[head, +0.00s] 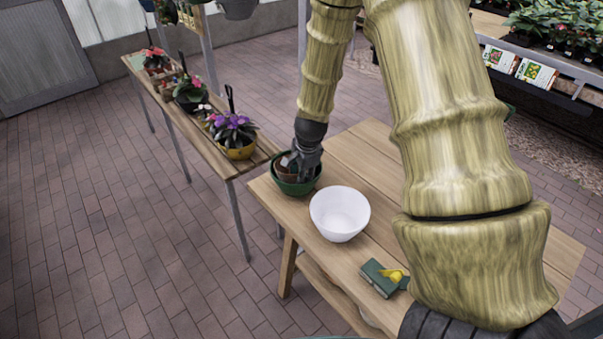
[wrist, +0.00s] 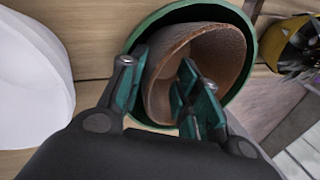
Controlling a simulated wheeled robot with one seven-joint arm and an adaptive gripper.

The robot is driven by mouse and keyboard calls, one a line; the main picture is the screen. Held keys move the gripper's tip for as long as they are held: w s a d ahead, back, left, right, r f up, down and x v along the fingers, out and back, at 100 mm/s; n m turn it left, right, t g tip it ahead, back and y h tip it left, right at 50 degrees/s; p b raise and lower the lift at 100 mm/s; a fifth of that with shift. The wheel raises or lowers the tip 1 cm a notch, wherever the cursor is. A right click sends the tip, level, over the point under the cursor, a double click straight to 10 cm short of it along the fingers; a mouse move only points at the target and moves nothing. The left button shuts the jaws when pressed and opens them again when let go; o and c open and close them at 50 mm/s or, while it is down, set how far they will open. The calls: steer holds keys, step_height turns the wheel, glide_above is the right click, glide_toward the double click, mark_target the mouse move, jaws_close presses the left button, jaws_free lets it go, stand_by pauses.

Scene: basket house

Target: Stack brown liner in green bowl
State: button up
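The brown liner (wrist: 160,82) is a round pot-like cup. It sits tilted inside the green bowl (wrist: 152,22), with its opening showing in the wrist view. In the head view the green bowl (head: 297,190) stands at the table's left corner, and the liner (head: 284,170) is partly hidden by my gripper (head: 301,176). In the wrist view my gripper (wrist: 157,75) is open, with its fingers apart on either side of the liner's near wall. One finger is outside the liner by the bowl's rim, the other is over its inside. Contact is not clear.
A white bowl (head: 340,212) stands close beside the green bowl on the wooden table (head: 359,151). A green box with a yellow item (head: 386,277) lies nearer the front. A narrow bench (head: 207,148) with potted plants (head: 236,136) is at left.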

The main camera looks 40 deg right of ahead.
steer(key=shift+r, duration=0.8)
steer(key=b+v, duration=0.1)
steer(key=v, duration=1)
steer(key=shift+r+b, duration=0.2)
steer(key=shift+b, duration=0.15)
steer(key=shift+s, duration=0.1)
